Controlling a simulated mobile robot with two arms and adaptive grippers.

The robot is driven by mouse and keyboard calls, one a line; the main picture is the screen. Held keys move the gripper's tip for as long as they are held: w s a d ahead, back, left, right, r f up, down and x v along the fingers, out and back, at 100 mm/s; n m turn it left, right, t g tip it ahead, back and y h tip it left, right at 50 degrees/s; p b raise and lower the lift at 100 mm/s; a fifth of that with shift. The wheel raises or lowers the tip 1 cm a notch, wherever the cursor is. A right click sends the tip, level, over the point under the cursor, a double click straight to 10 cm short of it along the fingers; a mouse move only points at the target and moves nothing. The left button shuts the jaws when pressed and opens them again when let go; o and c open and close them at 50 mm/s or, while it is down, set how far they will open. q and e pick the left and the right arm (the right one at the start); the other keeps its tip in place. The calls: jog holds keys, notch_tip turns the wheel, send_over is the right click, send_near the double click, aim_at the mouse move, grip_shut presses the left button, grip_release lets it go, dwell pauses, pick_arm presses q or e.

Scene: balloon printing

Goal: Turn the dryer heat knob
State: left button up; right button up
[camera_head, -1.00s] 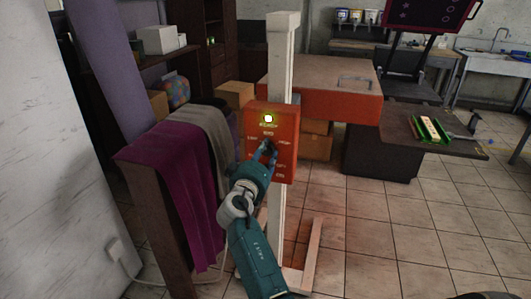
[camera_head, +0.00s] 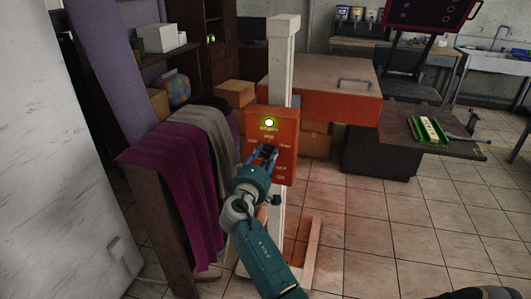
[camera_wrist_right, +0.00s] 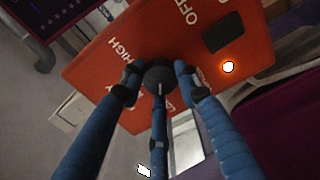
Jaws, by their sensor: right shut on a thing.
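The dryer control box (camera_head: 285,170) is orange with white lettering and is fixed to a pale upright post. Its round dark heat knob (camera_wrist_right: 158,76) shows in the right wrist view, with a pale line on its face. OFF and HIGH can be read on the panel around it. My right gripper (camera_head: 267,153) reaches up to the box front. In the wrist view its blue fingers (camera_wrist_right: 158,85) are shut around the knob. In the head view the fingers hide the knob. A small lamp (camera_head: 269,123) glows near the box top.
A rack with a purple cloth (camera_head: 175,190) and a grey cloth (camera_head: 208,135) stands close left of my right arm. An orange dryer unit (camera_head: 325,88) is behind the post. A dark table (camera_head: 450,145) stands right. The tiled floor at right is clear.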

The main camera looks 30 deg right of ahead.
jog(key=shift+s+d+f+n, duration=0.15)
jog(key=shift+d+f+n, duration=0.05)
jog(key=shift+n, duration=0.3)
jog(key=shift+p, duration=0.3)
jog(key=o, duration=1.1)
jog(key=shift+c, duration=0.2)
jog(key=shift+o, duration=0.4)
jog(key=shift+s+d, duration=0.1)
jog(key=shift+d, duration=0.1)
jog(key=shift+r, duration=0.1)
jog(key=shift+a, duration=0.2)
jog(key=shift+s+a, duration=0.1)
jog(key=shift+a, duration=0.2)
jog(key=v, duration=1.1)
